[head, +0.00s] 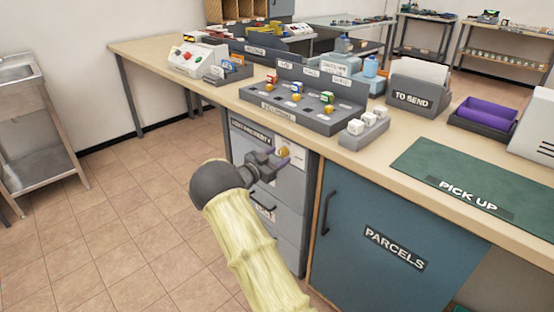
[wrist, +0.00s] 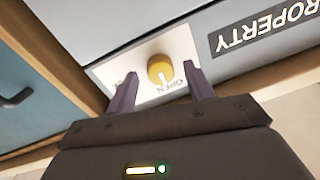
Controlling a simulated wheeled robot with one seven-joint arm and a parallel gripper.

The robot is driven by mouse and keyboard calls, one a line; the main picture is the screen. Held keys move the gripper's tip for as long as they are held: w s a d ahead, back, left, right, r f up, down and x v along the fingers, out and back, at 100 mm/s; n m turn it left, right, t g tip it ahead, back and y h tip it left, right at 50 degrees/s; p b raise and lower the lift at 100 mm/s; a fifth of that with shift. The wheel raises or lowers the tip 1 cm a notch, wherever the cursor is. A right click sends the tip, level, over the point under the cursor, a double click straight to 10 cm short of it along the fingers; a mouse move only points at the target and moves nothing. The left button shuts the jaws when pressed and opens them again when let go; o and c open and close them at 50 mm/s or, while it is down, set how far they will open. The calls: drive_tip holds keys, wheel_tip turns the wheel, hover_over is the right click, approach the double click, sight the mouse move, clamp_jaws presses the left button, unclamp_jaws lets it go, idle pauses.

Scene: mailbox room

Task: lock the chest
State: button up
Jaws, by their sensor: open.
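The chest (head: 285,218) is a grey drawer unit under the counter; its label (wrist: 262,32) reads PROPERTY, upside down in the wrist view. A yellow round knob (wrist: 160,70) sits on a white plate (wrist: 110,74) on its front; the knob also shows in the head view (head: 284,153). The knob's white mark points at the word OPEN. A second word at the plate's left is partly hidden by a finger. My gripper (wrist: 161,73) is open, its two purple fingers on either side of the knob, with gaps visible. Whether the fingertips touch the plate I cannot tell.
A blue PARCELS cabinet (head: 390,245) with a dark handle (head: 327,212) stands right of the chest. The counter (head: 340,158) above holds a grey sorting rack (head: 300,112) and other items.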

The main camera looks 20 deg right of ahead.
drive_tip(key=shift+d, duration=0.1)
drive_tip(key=c, duration=1)
drive_tip(key=shift+o, duration=0.2)
